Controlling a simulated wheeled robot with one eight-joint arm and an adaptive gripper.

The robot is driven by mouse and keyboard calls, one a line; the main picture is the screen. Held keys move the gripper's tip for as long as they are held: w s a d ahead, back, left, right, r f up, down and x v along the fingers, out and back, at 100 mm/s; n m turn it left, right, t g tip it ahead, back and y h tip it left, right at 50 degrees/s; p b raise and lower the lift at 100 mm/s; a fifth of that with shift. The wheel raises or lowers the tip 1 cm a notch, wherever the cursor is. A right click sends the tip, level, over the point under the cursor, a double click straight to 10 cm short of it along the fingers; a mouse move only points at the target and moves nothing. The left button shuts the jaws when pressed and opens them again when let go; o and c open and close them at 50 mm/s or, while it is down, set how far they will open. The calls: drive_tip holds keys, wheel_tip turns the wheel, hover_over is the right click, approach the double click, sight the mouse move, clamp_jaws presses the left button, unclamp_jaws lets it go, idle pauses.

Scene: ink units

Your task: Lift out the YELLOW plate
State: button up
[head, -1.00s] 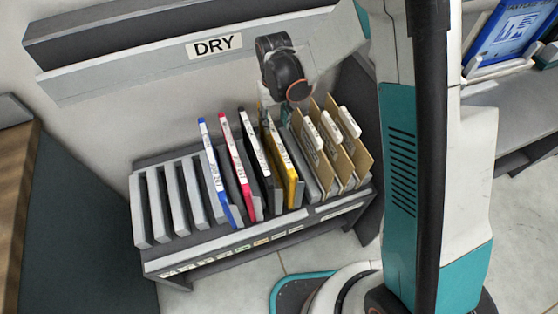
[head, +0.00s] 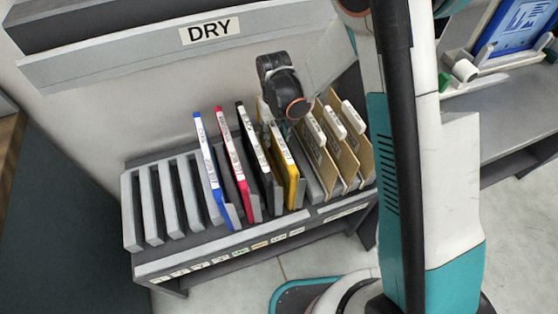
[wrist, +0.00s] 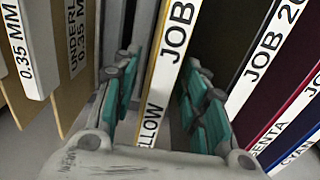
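The yellow plate (head: 291,187) stands on edge in the slotted rack, between the black plate (head: 258,160) and the brown boards. Its white edge strip (wrist: 166,72) reads "LLOW JOB" in the wrist view, partly cut off. My gripper (wrist: 162,100) is over the plate's upper edge, with one teal-padded finger on each side of it. The fingers look open, with a narrow gap beside the plate. In the head view my wrist hides the plate's upper end and most of the fingers.
Blue (head: 212,170) and magenta (head: 236,165) plates stand left of the black one, with empty slots (head: 160,200) further left. Brown boards with white label strips (head: 335,150) stand close on the right. A wall strip marked DRY (head: 210,30) is behind the rack.

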clamp_jaws()
drive_tip(key=shift+r+p, duration=3.4)
drive_tip(key=shift+r, duration=2.15)
